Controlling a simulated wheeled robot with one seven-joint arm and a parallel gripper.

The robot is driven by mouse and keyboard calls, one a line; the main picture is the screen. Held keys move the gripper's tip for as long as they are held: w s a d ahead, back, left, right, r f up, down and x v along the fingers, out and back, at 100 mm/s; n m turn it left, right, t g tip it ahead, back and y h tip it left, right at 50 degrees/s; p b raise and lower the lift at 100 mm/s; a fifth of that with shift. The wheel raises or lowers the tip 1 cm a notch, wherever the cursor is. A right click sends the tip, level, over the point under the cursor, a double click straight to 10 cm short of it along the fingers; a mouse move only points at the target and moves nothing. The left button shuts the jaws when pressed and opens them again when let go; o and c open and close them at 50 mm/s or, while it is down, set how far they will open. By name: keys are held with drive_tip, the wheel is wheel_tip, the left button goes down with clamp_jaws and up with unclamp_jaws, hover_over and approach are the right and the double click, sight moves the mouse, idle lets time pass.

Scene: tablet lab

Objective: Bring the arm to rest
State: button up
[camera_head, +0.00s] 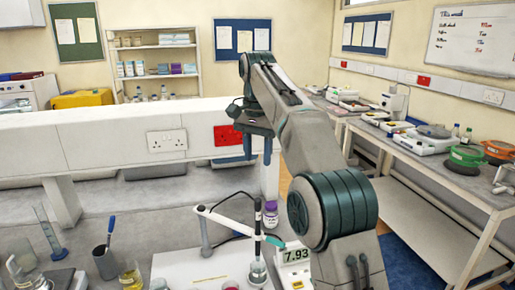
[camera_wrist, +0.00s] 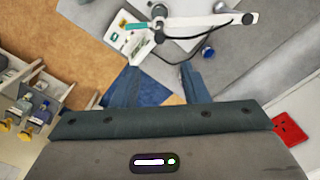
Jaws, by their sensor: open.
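My arm reaches up and forward over the bench, and my gripper (camera_head: 257,150) hangs at its far end, pointing down, in front of the white raised ledge. In the wrist view the two blue-grey fingers of my gripper (camera_wrist: 160,78) stand apart with nothing between them. Below them are the pH meter (camera_wrist: 131,37) and its white electrode arm (camera_wrist: 190,22). In the head view the pH meter (camera_head: 294,254) reads 7.93, partly hidden by my arm, and its probe stands in a small beaker (camera_head: 258,271).
The white ledge (camera_head: 80,140) with a red socket (camera_head: 228,135) runs close behind my gripper. A purple-labelled bottle (camera_head: 270,213), a dark cup (camera_head: 105,262) and a measuring cylinder (camera_head: 49,235) stand on the bench. A side bench (camera_head: 440,170) with instruments is at the right.

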drive_tip(key=shift+r, duration=0.15)
drive_tip(key=s+d+f+n+t+b, duration=0.2)
drive_tip(key=s+d+f+n+b, duration=0.15)
drive_tip(key=s+d, duration=0.8)
drive_tip(key=s+d+f+n+t, duration=0.1)
drive_tip(key=s+d+f, duration=0.2)
drive_tip(key=s+f, duration=0.6)
drive_tip(key=s+d+f+n+b, duration=0.1)
drive_tip(key=s+d+f, duration=0.3)
drive_tip(key=s+f, duration=0.5)
drive_tip(key=shift+s+d+f+t, duration=0.15)
drive_tip(key=shift+s+d+t, duration=0.15)
drive_tip(key=shift+s+t, duration=0.15)
